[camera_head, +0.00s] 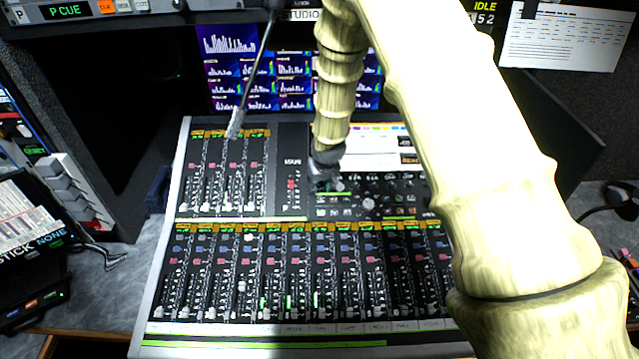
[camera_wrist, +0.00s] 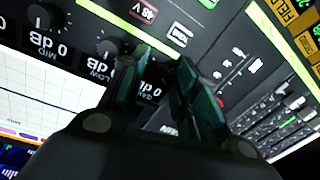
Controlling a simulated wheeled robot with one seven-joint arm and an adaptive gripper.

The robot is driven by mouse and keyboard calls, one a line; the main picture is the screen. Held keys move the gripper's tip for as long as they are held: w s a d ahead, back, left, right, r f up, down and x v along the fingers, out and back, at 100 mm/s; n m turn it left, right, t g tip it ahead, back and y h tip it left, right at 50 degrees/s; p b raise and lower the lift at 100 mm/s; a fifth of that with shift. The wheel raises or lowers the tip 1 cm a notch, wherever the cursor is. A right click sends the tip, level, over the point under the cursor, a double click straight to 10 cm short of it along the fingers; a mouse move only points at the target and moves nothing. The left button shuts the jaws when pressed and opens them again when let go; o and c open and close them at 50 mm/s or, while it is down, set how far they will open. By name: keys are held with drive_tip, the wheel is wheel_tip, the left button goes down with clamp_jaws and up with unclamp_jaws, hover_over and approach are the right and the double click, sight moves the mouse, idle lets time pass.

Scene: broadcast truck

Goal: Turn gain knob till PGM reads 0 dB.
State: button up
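The mixing console (camera_head: 183,243) lies below my arm. My gripper (camera_head: 328,165) is over its upper middle panel, pointing down near the knobs. In the wrist view the two dark green fingers (camera_wrist: 164,62) stand apart close to the panel, with a dark shape between them; I cannot tell if they touch a knob there. A "0 dB" label shows between the fingers. Beside them are a knob marked LOW (camera_wrist: 107,47) and a knob marked MID (camera_wrist: 40,16), each with a 0 dB label.
Several fader strips fill the console's front. A multi-panel monitor (camera_head: 228,75) stands behind it. A black device (camera_head: 35,250) with white labels stands at the left. A paper sheet (camera_head: 565,37) hangs at the upper right. My arm hides the console's right side.

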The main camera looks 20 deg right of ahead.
clamp_jaws()
drive_tip(key=shift+f+m+b, duration=0.1)
drive_tip(key=shift+m+b, duration=0.3)
drive_tip(key=shift+f+m+b, duration=0.1)
drive_tip(key=shift+m+b, duration=0.75)
drive_tip(key=shift+m, duration=0.15)
drive_tip(key=m+b, duration=0.1)
drive_tip(key=m, duration=0.1)
drive_tip(key=shift+m, duration=0.4)
drive_tip(key=m+b, duration=0.1)
drive_tip(key=m, duration=0.2)
drive_tip(key=m+b, duration=0.1)
drive_tip(key=m, duration=0.2)
drive_tip(key=shift+s+t+h, duration=0.15)
drive_tip(key=shift+t+h, duration=0.15)
drive_tip(key=shift+t, duration=0.1)
